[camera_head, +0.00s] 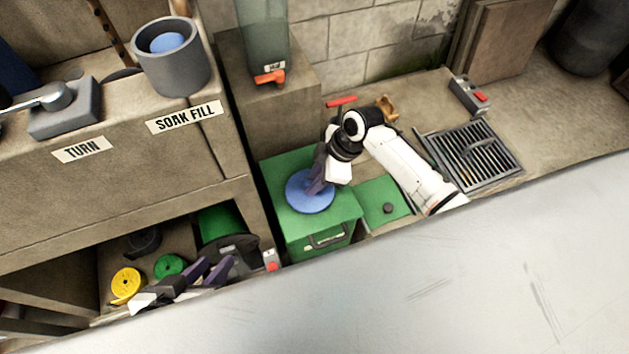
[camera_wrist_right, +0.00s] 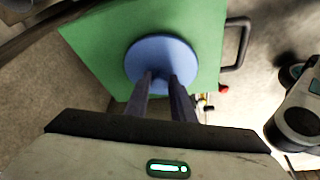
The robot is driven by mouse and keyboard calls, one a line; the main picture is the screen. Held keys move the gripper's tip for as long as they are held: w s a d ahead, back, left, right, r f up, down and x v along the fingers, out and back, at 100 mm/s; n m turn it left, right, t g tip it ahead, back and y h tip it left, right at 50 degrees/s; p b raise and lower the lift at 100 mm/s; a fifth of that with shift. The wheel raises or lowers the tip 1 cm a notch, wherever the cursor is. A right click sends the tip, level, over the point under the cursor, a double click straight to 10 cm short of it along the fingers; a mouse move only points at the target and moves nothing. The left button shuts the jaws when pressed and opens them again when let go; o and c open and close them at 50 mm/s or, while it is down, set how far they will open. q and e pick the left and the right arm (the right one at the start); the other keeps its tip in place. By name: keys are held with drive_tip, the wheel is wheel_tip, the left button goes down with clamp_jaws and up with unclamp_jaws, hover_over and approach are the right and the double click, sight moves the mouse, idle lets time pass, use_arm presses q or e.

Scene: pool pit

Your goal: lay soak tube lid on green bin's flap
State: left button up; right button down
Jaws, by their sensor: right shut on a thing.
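The soak tube lid, a blue disc (camera_head: 303,197), is over the top flap of the green bin (camera_head: 285,165). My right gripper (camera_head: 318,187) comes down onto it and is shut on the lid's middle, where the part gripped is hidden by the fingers. In the right wrist view the blue disc (camera_wrist_right: 160,58) lies flat against the green top (camera_wrist_right: 95,40); I cannot tell whether it touches. My left gripper (camera_head: 207,272) is low at the left, its two purple fingers apart with nothing visible between them.
A grey tube (camera_head: 172,70) with blue inside stands on the ledge above the SOAK FILL label (camera_head: 186,118). Yellow (camera_head: 127,284) and green (camera_head: 169,265) rolls lie on the lower shelf. A green panel with a dark knob (camera_head: 387,208) and a drain grate (camera_head: 475,153) are to the right.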

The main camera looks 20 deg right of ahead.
drive_tip(key=shift+f, duration=0.25)
drive_tip(key=c, duration=1.5)
unclamp_jaws()
drive_tip(key=shift+r, duration=0.15)
drive_tip(key=shift+r, duration=0.3)
drive_tip(key=p+v, duration=0.5)
drive_tip(key=v, duration=0.6)
drive_tip(key=s+a+f+m+t, duration=0.3)
drive_tip(key=s+a+m+t, duration=0.15)
drive_tip(key=s, duration=0.35)
use_arm(q)
drive_tip(key=a+r+t, duration=0.1)
drive_tip(key=s+a+r+n+t, duration=0.1)
drive_tip(key=r, duration=0.1)
drive_tip(key=shift+s+a+r+y, duration=0.1)
drive_tip(key=shift+a+r+y, duration=0.1)
drive_tip(key=shift+a+y, duration=0.2)
use_arm(e)
drive_tip(key=s+r+m+t, duration=0.1)
drive_tip(key=s+m, duration=0.1)
drive_tip(key=s+r+m+t, duration=0.1)
drive_tip(key=s+r+m, duration=0.1)
drive_tip(key=s+m, duration=0.1)
drive_tip(key=s+r+m+t, duration=0.1)
drive_tip(key=s+r+m, duration=0.1)
drive_tip(key=s, duration=0.1)
drive_tip(key=shift+d+r+m+h, duration=0.1)
drive_tip(key=shift+r+m+h, duration=0.1)
drive_tip(key=shift+m+h, duration=0.2)
